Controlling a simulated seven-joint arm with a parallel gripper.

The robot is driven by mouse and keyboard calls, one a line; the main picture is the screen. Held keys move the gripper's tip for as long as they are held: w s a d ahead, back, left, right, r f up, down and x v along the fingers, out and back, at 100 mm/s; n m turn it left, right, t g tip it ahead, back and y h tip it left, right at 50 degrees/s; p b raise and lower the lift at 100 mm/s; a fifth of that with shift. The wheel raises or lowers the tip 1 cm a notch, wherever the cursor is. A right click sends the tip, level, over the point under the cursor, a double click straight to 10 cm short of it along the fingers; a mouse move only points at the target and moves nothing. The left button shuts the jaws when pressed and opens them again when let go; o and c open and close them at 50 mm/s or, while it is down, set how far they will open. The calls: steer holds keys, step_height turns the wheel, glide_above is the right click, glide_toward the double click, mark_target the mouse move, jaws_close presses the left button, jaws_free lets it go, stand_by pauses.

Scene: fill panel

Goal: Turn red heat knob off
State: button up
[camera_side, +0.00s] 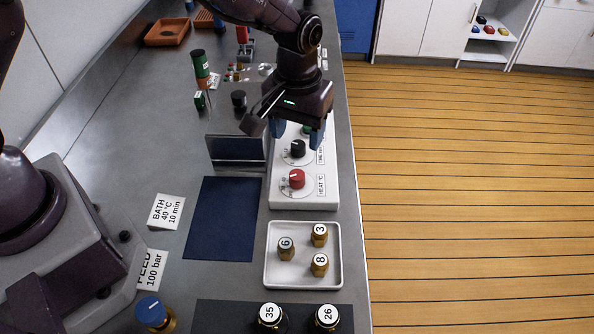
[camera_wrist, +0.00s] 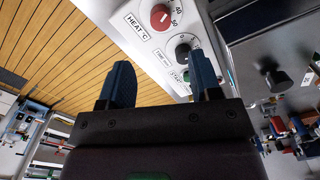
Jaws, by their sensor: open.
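The red heat knob (camera_side: 296,179) sits on the white control panel beside the "HEAT °C" label. It also shows in the wrist view (camera_wrist: 161,17), with its white pointer line and the numbers 40 and 50 near it. A black knob (camera_side: 298,148) is just behind it on the same panel, labelled as a timer. A green button (camera_side: 307,129) is partly hidden under my gripper. My gripper (camera_side: 297,137) is open and empty, above the far end of the panel, beyond the red knob. Its blue fingers (camera_wrist: 160,82) are spread wide, apart from both knobs.
A white tray (camera_side: 270,279) with several brass-coloured numbered caps lies in front of the panel. A metal box (camera_side: 236,150) stands left of the panel, near a dark blue mat (camera_side: 223,220). The bench's right edge runs close beside the panel.

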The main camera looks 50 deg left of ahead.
mark_target(297, 174)
step_height(297, 174, down, 11)
steer(key=shift+r, duration=0.2)
steer(key=c, duration=0.9)
